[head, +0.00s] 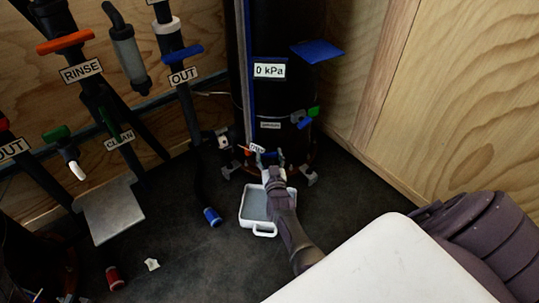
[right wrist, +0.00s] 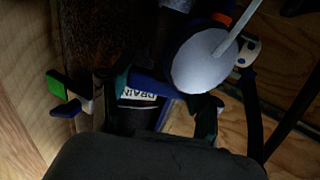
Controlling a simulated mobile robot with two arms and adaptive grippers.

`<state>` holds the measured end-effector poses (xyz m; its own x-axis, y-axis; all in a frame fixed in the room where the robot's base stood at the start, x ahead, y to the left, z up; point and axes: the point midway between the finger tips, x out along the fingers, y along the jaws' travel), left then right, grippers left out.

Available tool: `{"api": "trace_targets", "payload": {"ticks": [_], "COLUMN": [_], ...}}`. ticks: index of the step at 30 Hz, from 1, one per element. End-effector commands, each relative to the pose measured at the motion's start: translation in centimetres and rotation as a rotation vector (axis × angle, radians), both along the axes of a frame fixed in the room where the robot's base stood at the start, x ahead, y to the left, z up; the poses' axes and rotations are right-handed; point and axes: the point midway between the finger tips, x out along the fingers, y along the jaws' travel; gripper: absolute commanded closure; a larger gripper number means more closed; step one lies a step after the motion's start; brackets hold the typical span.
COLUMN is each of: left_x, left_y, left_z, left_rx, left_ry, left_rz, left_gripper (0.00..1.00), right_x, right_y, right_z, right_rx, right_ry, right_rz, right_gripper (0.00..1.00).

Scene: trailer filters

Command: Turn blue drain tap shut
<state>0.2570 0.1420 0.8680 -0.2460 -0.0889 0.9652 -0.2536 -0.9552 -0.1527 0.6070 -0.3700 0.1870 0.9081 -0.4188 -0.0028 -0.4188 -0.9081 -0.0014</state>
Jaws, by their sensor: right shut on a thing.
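The blue drain tap (head: 270,155) is low on the front of the black cylinder (head: 279,35), beside a small white label. In the right wrist view the blue tap handle (right wrist: 150,86) lies between my fingertips, just above a label reading DRAIN (right wrist: 138,95). My right gripper (head: 272,165) reaches the tap from the front; in the right wrist view my right gripper (right wrist: 164,98) is shut on the blue handle. The fingers hide part of the tap, and its exact angle is hard to tell. My left gripper is not in view.
A white tray (head: 246,226) sits on the dark floor below the tap. A blue-ended hose (head: 212,216) lies left of it. A green and blue valve (head: 308,117) is higher on the cylinder. Pipes with colored taps stand at left; a wooden wall (head: 460,110) closes the right.

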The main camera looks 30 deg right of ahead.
Motion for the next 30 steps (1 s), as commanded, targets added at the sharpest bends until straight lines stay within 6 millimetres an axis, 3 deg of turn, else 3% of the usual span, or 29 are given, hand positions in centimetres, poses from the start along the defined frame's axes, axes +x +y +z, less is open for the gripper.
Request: {"api": "trace_targets", "payload": {"ticks": [23,24,27,30], "left_x": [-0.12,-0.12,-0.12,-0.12], "left_y": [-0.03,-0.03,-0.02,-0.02], "left_z": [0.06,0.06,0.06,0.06], "left_rx": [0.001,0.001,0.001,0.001], "left_ry": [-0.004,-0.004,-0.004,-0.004], "left_rz": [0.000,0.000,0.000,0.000], "left_gripper": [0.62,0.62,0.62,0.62], "right_x": [0.03,0.04,0.05,0.05], "right_y": [-0.07,-0.07,-0.07,-0.07], "right_z": [0.09,0.10,0.10,0.10], "right_rx": [-0.005,-0.005,-0.005,-0.003], "right_ry": [-0.002,-0.002,-0.002,-0.002], "right_rz": [-0.099,-0.099,-0.099,-0.099], "right_gripper": [0.73,0.32,0.15,0.12]}}
